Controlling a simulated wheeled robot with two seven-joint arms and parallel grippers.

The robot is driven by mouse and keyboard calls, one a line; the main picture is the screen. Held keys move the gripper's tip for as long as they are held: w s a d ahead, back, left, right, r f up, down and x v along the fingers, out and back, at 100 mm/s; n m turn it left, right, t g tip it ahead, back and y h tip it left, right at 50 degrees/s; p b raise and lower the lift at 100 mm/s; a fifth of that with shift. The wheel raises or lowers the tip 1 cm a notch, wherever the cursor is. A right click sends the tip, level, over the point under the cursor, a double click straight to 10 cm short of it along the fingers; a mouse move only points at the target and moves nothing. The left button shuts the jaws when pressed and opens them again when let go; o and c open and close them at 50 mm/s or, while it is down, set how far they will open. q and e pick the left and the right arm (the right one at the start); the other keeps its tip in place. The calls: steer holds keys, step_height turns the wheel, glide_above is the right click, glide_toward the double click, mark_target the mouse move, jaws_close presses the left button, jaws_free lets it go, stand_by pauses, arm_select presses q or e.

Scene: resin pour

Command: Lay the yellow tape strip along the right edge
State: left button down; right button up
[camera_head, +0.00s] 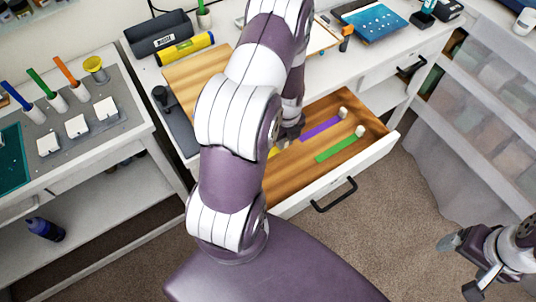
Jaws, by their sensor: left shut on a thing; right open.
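A small piece of the yellow tape strip (273,152) shows in the open wooden drawer (375,132), beside my arm. My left arm hides the rest of it. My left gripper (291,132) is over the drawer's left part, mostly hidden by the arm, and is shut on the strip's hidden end. A purple strip (320,131) and a green strip (337,149) lie in the drawer, each with a pale block at its far end. A wooden board (198,80) lies on the white desk; my arm covers its right side. My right gripper (463,264) is open and empty at the lower right.
A yellow roll (186,48) and a dark case (160,33) stand behind the board. A blue panel (375,22) lies on the desk at the back right. A side bench (122,150) with coloured tools is at left. A translucent drawer unit (487,125) is at right.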

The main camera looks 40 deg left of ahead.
arm_select(q)
step_height(320, 180, up, 6)
steer(key=p, duration=0.5)
steer(key=shift+r+p, duration=0.1)
steer(key=shift+p, duration=0.2)
